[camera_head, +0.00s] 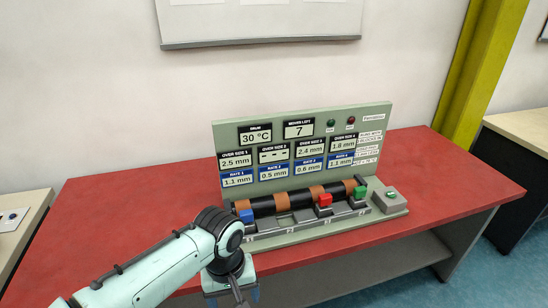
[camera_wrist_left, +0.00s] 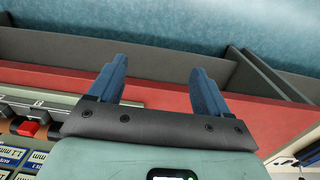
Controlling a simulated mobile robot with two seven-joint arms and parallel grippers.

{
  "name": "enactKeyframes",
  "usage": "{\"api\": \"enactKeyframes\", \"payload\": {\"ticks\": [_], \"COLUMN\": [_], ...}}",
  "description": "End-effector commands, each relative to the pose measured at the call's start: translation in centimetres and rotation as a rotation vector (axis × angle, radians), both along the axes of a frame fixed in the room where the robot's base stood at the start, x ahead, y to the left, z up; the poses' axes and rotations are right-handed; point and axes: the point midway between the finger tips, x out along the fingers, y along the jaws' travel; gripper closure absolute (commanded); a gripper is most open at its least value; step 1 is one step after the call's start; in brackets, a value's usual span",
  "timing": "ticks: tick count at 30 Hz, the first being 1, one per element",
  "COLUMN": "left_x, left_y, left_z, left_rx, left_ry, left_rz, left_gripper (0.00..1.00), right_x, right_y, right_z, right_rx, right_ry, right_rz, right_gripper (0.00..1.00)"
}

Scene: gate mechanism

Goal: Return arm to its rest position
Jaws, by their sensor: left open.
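My left arm (camera_head: 150,270) comes in from the lower left in the head view. Its gripper (camera_head: 232,297) hangs at the bottom edge of that view, in front of the red table. In the left wrist view the two blue fingers of the gripper (camera_wrist_left: 160,63) are spread apart with nothing between them. The gate mechanism panel (camera_head: 300,150) stands on the table, apart from the gripper. Blue (camera_head: 247,216), red (camera_head: 325,201) and green (camera_head: 360,193) blocks sit along its front rail. My right gripper is not in view.
The red table (camera_head: 120,205) is clear to the left and right of the panel. Other benches stand at the far left (camera_head: 20,215) and right (camera_head: 520,130).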

Motion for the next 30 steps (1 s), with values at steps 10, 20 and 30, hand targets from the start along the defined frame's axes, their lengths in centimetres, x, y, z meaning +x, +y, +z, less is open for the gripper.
{"api": "enactKeyframes", "payload": {"ticks": [10, 20, 30], "left_x": [-1.8, -14.9, -19.9], "left_y": [0.0, 3.1, 4.2], "left_z": [-23.1, -36.4, -37.9], "left_rx": [-0.205, -0.326, -0.298], "left_ry": [0.144, 0.128, 0.102], "left_rz": [-0.086, 0.047, 0.091], "left_gripper": [0.22, 0.22, 0.22], "right_x": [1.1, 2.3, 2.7], "right_y": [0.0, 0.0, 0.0], "right_z": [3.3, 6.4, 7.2], "right_rx": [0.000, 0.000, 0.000], "right_ry": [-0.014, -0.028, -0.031], "right_rz": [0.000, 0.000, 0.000], "right_gripper": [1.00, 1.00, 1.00]}}
